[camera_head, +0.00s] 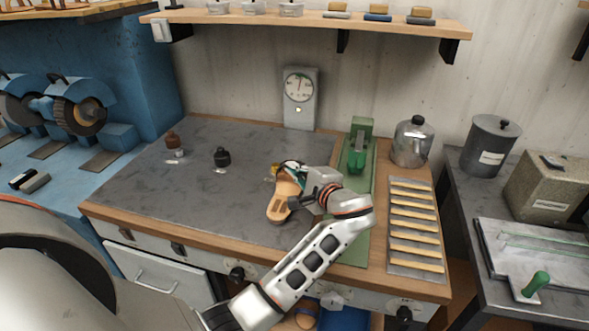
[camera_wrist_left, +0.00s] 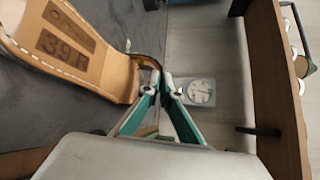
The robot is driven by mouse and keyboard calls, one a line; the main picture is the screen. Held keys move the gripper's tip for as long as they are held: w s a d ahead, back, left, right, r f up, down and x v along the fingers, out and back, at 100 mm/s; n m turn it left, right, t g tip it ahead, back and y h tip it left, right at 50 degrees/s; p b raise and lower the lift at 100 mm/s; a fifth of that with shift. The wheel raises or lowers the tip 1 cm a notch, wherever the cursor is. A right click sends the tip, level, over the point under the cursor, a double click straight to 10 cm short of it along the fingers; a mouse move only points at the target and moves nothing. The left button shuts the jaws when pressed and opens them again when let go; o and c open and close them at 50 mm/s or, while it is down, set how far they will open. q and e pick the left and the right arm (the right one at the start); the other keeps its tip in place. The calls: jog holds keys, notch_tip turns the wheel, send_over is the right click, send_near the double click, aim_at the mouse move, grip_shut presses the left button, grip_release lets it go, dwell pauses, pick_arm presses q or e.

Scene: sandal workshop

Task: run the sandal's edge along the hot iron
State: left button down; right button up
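A tan leather sandal (camera_head: 281,205) is tilted above the grey bench mat, toe end toward the front. In the left wrist view the sandal (camera_wrist_left: 75,50) shows a stamped "39" on its footbed. My left gripper (camera_head: 293,172) is at its far end; in the left wrist view its teal fingertips (camera_wrist_left: 166,84) come together at a dark strap on the sandal and look shut on it. I cannot make out the hot iron for certain; a small yellow part (camera_head: 275,170) shows beside the sandal, mostly hidden. My right gripper is not in view.
A gauge box (camera_head: 299,101) stands at the wall behind the bench. A green press (camera_head: 358,150), a metal kettle (camera_head: 411,142) and a slatted rack (camera_head: 413,225) are at the right.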

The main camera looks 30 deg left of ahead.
aim_at(298, 162)
pick_arm(q)
jog(key=shift+w+a, duration=0.1)
jog(key=shift+w, duration=0.2)
dwell(0.4)
jog(key=shift+w, duration=0.35)
jog(key=shift+w+a, duration=0.2)
jog(key=shift+w, duration=0.2)
jog(key=shift+w+b, duration=0.3)
jog(key=shift+w, duration=0.05)
jog(key=shift+w+a, duration=0.1)
jog(key=shift+w, duration=0.2)
jog(key=shift+a, duration=0.15)
dwell(0.8)
jog(key=shift+w+a, duration=0.2)
jog(key=shift+w, duration=0.35)
jog(key=shift+w+a, duration=0.2)
jog(key=shift+w, duration=0.3)
dwell(0.6)
jog(key=shift+w+a+b, duration=0.1)
jog(key=shift+w+b, duration=0.2)
jog(key=shift+b, duration=0.05)
jog(key=shift+w, duration=0.25)
